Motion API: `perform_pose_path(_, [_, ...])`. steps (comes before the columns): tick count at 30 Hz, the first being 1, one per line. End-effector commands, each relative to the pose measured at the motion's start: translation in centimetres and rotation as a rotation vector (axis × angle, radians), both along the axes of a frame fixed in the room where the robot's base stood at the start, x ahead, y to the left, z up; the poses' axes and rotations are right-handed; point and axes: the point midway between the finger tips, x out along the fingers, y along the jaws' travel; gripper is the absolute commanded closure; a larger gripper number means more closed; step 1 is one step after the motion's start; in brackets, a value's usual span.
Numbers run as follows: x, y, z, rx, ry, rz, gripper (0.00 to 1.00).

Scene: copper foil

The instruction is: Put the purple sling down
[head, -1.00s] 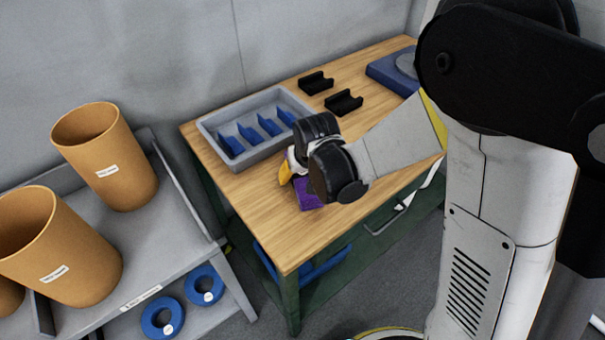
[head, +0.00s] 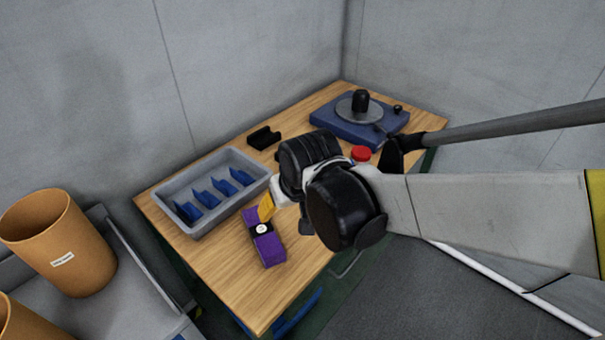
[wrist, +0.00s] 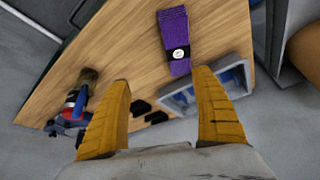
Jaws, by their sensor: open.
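The purple sling (head: 269,248) lies on the wooden table top, in front of the grey tray. It is a folded purple strip with a dark band and a round white label. In the wrist view the sling (wrist: 174,32) lies flat on the wood, beyond the fingertips and apart from them. My gripper (head: 268,208) is above the table near the far end of the sling. In the wrist view its two yellow fingers (wrist: 165,95) are spread wide with nothing between them.
A grey tray (head: 249,202) with blue dividers stands at the table's left. A black holder (head: 264,137) and a blue turntable device (head: 330,125) are behind. A red-topped item (head: 361,153) stands right of my gripper. Tan bins (head: 62,262) stand on the left shelf. Bare wood (head: 222,262) shows beside the sling.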

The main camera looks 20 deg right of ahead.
Motion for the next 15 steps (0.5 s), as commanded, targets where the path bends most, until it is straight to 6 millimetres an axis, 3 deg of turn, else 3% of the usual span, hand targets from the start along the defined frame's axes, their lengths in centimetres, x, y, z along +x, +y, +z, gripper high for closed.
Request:
perform_pose_path(1, [-1.5, -1.7, 1.3, 0.002, -0.018, -0.022, 0.24])
perform_pose_path(6, [-5.8, -6.0, 4.5, 0.01, -0.087, -0.083, 0.24])
perform_pose_path(10, [-8.5, -8.1, 5.5, 0.008, -0.127, -0.118, 0.24])
perform_pose_path(15, [-10.3, -9.3, 5.8, 0.006, -0.157, -0.143, 0.24])
